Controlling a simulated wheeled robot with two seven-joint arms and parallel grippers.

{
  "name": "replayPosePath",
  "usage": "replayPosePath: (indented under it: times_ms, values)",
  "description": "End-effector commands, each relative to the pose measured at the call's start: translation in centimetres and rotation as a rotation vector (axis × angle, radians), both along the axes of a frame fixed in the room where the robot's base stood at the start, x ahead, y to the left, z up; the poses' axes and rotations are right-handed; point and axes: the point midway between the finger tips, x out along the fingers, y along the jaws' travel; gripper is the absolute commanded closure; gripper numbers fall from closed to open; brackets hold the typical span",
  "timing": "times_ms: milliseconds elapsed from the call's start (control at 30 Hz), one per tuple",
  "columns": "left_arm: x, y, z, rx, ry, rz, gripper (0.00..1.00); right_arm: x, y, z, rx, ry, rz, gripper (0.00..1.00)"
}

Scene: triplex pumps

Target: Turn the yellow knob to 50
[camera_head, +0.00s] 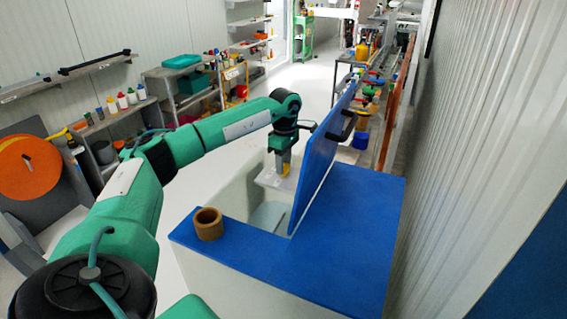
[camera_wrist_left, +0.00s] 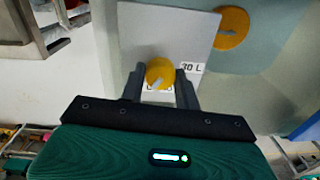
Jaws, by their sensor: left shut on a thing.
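The yellow knob (camera_wrist_left: 160,72) sits on a pale plate (camera_wrist_left: 165,35), between the fingers of my left gripper (camera_wrist_left: 161,88). The gripper is shut on it. A light pointer mark on the knob slants toward the lower left. Most of a label below the knob is hidden by the fingers and knob; a label reading "30 L" (camera_wrist_left: 191,67) shows at its right. In the head view my left gripper (camera_head: 283,150) reaches down to the plate (camera_head: 272,181) inside the open white box, and the knob is hard to make out. My right gripper is not in view.
A raised blue lid (camera_head: 322,160) stands close to the right of the gripper. A brown ring (camera_head: 208,224) rests on the blue top (camera_head: 330,235). Another orange-yellow disc (camera_wrist_left: 232,27) lies beyond the plate. Shelves with bottles (camera_head: 122,104) stand at left.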

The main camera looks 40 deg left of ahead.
Motion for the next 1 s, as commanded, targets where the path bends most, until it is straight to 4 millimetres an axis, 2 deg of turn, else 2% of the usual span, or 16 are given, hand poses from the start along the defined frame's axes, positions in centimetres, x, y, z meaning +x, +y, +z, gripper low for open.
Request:
replayPosePath:
  times_ms: [67, 100, 200, 500, 633, 767, 1000]
  values:
    - [0.1, 0.1, 0.2, 0.0, -0.005, 0.0, 0.91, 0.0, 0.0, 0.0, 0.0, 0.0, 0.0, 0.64]
    - [0.1, 0.1, 0.2, 0.0, -0.005, 0.0, 0.66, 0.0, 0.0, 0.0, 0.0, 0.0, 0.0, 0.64]
    - [0.1, 0.0, 0.2, 0.0, -0.004, 0.001, 0.46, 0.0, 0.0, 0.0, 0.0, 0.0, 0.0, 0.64]
    - [0.0, 0.0, 0.1, 0.001, -0.002, 0.001, 0.46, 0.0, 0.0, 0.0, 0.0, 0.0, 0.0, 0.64]
    - [0.1, 0.0, 1.1, 0.0, -0.003, 0.001, 0.46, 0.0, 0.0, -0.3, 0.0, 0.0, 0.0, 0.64]
    - [0.3, 0.0, 3.3, 0.0, -0.006, 0.001, 0.46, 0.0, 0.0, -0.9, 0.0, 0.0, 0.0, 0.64]
    - [0.5, 0.1, 9.0, 0.0, -0.007, 0.0, 0.46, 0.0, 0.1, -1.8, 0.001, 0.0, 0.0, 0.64]
